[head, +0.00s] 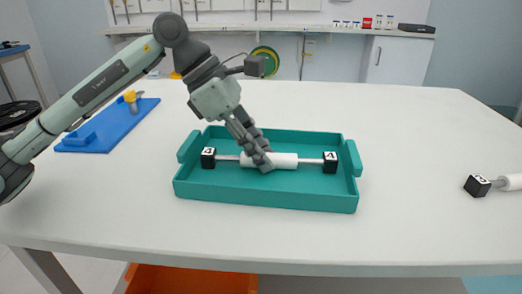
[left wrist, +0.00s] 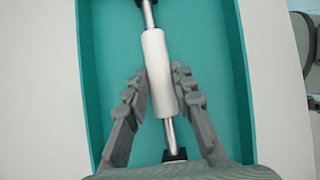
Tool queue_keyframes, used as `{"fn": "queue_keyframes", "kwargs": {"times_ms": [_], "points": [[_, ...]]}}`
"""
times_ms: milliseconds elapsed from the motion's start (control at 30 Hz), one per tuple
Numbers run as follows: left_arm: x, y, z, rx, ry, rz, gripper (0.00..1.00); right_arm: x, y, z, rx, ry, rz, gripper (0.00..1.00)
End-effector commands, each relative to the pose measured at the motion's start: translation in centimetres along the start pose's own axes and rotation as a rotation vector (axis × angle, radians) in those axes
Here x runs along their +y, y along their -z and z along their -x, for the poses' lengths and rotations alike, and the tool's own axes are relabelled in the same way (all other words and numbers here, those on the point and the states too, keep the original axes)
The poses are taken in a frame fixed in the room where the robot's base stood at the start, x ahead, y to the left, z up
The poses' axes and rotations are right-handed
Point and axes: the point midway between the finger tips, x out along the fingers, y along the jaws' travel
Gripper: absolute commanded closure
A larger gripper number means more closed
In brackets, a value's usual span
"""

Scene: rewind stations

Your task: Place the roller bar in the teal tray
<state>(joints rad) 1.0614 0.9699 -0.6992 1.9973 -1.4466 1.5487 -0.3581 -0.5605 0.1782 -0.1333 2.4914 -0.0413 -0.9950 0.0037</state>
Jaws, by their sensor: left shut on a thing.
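The roller bar (head: 285,161) has a white middle, a metal rod and a black block with white marks at each end. It lies lengthwise within the walls of the teal tray (head: 265,197); whether it touches the tray floor I cannot tell. My left gripper (head: 263,164) reaches down into the tray, shut on the white middle of the bar. In the left wrist view, its fingers stand on either side of the white roller (left wrist: 156,58), with the teal tray floor (left wrist: 205,60) below. My right gripper is not in view.
A second bar with a black block (head: 477,186) and white roller lies at the table's right edge. The white table (head: 410,140) is clear between the tray and the second bar.

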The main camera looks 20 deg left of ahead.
Motion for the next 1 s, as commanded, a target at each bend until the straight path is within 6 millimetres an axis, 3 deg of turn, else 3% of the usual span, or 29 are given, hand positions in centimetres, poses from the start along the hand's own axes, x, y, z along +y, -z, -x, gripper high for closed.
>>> {"fn": "queue_keyframes", "kwargs": {"times_ms": [100,133,300,667,733,1000], "points": [[0.0,0.0,0.0,-0.002,-0.001,-0.001,1.00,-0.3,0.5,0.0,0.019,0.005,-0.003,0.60],[0.0,0.0,-0.1,0.000,0.000,0.000,0.74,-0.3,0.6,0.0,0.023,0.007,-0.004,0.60],[0.0,0.0,-0.1,0.000,0.000,0.000,0.55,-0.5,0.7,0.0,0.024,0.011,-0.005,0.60],[0.0,-0.1,0.1,0.000,0.000,0.000,0.55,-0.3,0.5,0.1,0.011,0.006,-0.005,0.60],[0.0,-0.2,0.3,0.000,0.000,0.000,0.55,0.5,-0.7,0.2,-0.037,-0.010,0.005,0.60],[0.1,-0.2,6.2,-0.002,-0.005,0.001,0.55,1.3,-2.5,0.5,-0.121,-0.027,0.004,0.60]]}}
